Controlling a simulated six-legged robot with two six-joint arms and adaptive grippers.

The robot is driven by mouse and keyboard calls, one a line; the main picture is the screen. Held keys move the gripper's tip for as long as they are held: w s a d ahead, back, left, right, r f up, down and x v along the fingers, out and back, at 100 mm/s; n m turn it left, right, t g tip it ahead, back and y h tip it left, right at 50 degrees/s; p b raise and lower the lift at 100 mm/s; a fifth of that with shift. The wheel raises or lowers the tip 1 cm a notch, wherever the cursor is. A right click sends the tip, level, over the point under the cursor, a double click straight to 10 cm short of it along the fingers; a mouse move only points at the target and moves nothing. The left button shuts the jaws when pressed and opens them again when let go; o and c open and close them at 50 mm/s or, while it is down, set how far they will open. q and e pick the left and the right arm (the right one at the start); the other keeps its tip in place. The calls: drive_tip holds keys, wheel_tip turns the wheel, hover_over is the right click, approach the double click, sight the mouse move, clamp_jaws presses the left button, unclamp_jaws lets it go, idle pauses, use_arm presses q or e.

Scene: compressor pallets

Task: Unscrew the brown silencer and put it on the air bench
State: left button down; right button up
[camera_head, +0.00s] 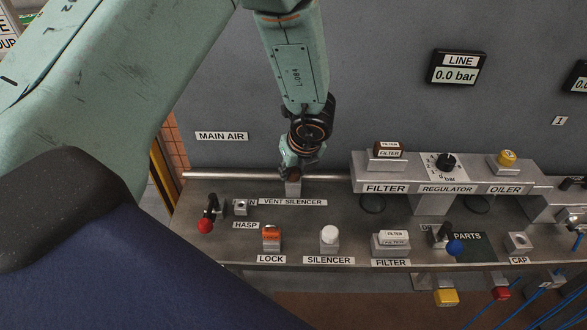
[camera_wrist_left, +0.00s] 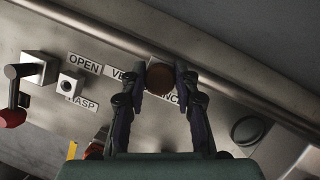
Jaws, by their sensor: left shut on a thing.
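The brown silencer (camera_head: 294,174) sits upright on a small metal block at the back of the air bench (camera_head: 190,235), behind the VENT SILENCER label. My left gripper (camera_head: 297,165) reaches down to it from above and covers much of it in the head view. In the left wrist view, the round brown top of the silencer (camera_wrist_left: 160,79) lies between the two dark fingertips of my left gripper (camera_wrist_left: 161,84), which are shut on it. I cannot tell how far it is screwed in. My right gripper is in neither view.
A red-handled valve (camera_head: 207,217) and the hasp block (camera_head: 240,208) stand left of the silencer. An orange lock (camera_head: 271,236), a white silencer (camera_head: 329,235) and a white filter (camera_head: 393,239) line the front. A raised shelf (camera_head: 361,176) lies right. The line gauge (camera_head: 456,70) reads 0.0 bar.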

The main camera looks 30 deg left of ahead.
sight(294, 171)
use_arm(q)
drive_tip(key=shift+f+n+g, duration=0.1)
drive_tip(key=shift+n+g, duration=0.3)
drive_tip(key=shift+n, duration=0.5)
drive_tip(key=shift+r+p, duration=0.65)
drive_tip(key=shift+r, duration=0.2)
drive_tip(key=shift+r+p, duration=0.5)
drive_tip(key=shift+r, duration=0.3)
drive_tip(key=shift+p, duration=0.3)
